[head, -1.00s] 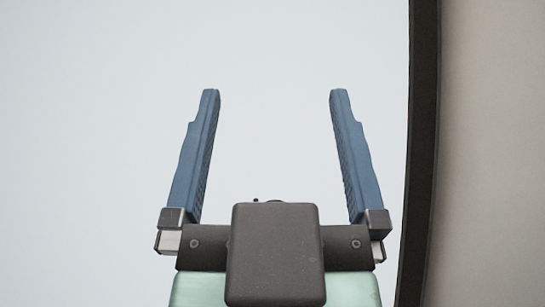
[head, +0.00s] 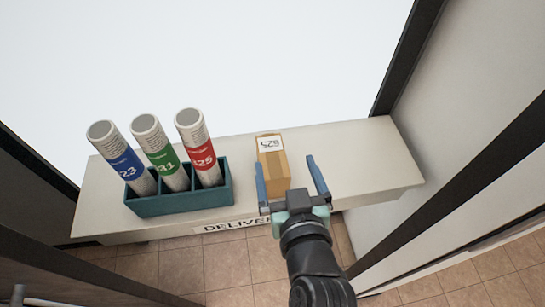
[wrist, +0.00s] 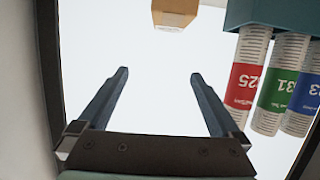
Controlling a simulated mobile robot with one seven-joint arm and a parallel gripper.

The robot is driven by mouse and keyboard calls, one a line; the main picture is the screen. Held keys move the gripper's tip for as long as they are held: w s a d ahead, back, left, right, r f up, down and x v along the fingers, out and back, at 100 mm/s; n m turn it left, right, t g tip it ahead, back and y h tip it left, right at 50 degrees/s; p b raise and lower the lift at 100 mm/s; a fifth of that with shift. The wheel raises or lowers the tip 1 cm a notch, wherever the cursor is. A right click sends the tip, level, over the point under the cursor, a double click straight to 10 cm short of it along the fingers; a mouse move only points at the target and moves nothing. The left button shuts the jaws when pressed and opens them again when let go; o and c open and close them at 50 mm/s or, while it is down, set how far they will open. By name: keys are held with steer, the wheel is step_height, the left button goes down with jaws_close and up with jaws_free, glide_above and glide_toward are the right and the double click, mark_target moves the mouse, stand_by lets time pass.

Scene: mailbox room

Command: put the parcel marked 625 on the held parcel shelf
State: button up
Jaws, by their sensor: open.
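The parcel marked 625 (head: 273,172) is a small tan cardboard box with a white label. It rests on a white shelf (head: 354,165) whose front sign, partly hidden by my arm, reads "DELIVER". The parcel also shows at the top of the wrist view (wrist: 175,10), cut off by the edge. My gripper (head: 287,161) is open and empty. In the wrist view its blue fingers (wrist: 160,73) point toward the parcel, with a gap between them and it. I cannot identify a held parcel shelf.
A teal holder (head: 180,205) on the shelf's left holds three tubes with blue (head: 127,165), green (head: 165,160) and red (head: 200,154) bands. A pale wall with dark trim (head: 440,140) closes the right side. The shelf right of the parcel is clear.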

mark_target(274, 162)
steer(key=shift+g, duration=0.5)
steer(key=w+f, duration=0.1)
steer(key=f, duration=0.1)
steer(key=w+f, duration=0.1)
steer(key=f, duration=0.1)
steer(key=w+a+f, duration=0.1)
steer(key=f, duration=0.1)
steer(key=shift+w+f, duration=0.2)
steer(key=shift+w, duration=0.2)
steer(key=shift+s+a+f+x, duration=0.1)
steer(key=shift+f+x, duration=0.05)
steer(key=shift+x, duration=0.9)
steer(key=shift+s+a+f+x, duration=0.1)
steer(key=shift+f+x, duration=0.05)
steer(key=shift+x, duration=0.95)
steer(key=shift+s+a+f+x, duration=0.1)
steer(key=shift+a+x, duration=0.05)
steer(key=shift+x, duration=0.9)
jaws_close()
steer(key=shift+r, duration=0.2)
